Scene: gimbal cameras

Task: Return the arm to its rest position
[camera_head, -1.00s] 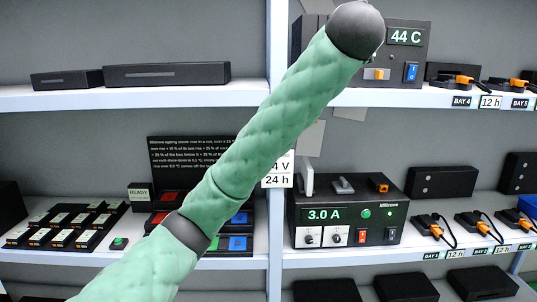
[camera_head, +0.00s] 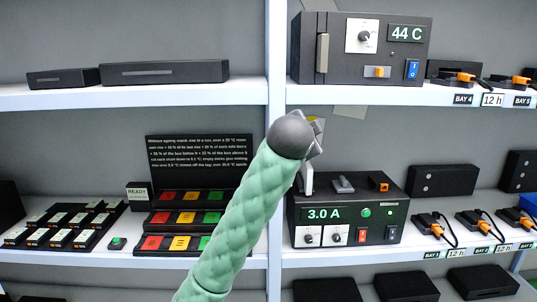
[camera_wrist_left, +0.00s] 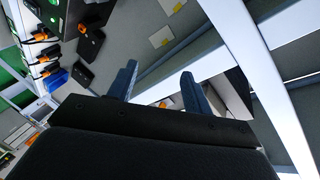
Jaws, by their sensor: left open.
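My left arm (camera_head: 240,225), in a green quilted sleeve, rises from the bottom of the head view to a dark grey wrist (camera_head: 290,135). The wrist is in front of the shelf post and the left side of the power unit. Only a small part of my left gripper shows past the wrist; its fingers are mostly hidden there. In the left wrist view my left gripper (camera_wrist_left: 158,75) has two blue-grey fingers spread apart with nothing between them. My right gripper is in neither view.
A black box reading 44 C (camera_head: 345,45) stands on the upper shelf. Below is a unit reading 3.0 A (camera_head: 345,213). Coloured trays (camera_head: 182,219), small labelled boxes (camera_head: 60,225) and orange-plugged chargers (camera_head: 430,225) stand on the middle shelf. A white post (camera_head: 275,60) divides the shelves.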

